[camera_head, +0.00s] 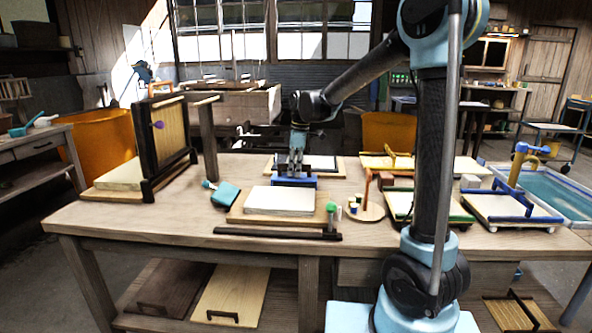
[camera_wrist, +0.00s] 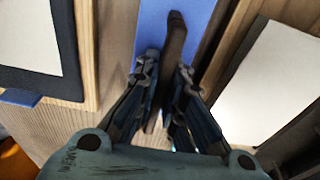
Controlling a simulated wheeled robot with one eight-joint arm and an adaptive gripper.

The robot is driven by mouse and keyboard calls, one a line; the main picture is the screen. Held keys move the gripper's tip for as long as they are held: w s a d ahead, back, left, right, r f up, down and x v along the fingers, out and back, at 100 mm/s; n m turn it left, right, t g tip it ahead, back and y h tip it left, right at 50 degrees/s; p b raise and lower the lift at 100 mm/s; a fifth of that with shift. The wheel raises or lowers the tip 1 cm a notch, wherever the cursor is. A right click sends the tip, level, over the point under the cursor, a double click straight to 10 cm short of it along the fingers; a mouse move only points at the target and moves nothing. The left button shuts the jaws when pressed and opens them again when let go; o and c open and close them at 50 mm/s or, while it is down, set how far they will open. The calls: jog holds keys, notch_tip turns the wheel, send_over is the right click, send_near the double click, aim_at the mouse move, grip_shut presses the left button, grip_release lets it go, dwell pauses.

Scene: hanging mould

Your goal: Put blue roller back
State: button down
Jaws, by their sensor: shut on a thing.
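My gripper (camera_head: 296,160) points down over the middle of the table and is shut on the dark handle of the blue roller (camera_head: 297,181). In the wrist view the dark handle (camera_wrist: 176,45) stands between the fingers of my gripper (camera_wrist: 163,72), with the roller's flat blue surface (camera_wrist: 205,18) beyond it. The roller is between the front board with a white sheet (camera_head: 280,200) and another sheet-bearing board (camera_head: 325,164) behind it. I cannot tell whether it touches the table.
A dark upright frame (camera_head: 147,150) stands at the left. A teal tool (camera_head: 226,194) lies left of the front board. A small green-topped post (camera_head: 331,213) and a round wooden stand (camera_head: 366,210) are to the right, with framed moulds (camera_head: 513,210) and a water vat (camera_head: 560,185) further right.

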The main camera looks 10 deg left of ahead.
jog(key=shift+s+f, duration=0.1)
jog(key=shift+f, duration=0.2)
jog(key=c, duration=1.7)
grip_release()
notch_tip(320, 180, up, 13)
jog(key=d, duration=0.1)
jog(key=shift+d, duration=0.2)
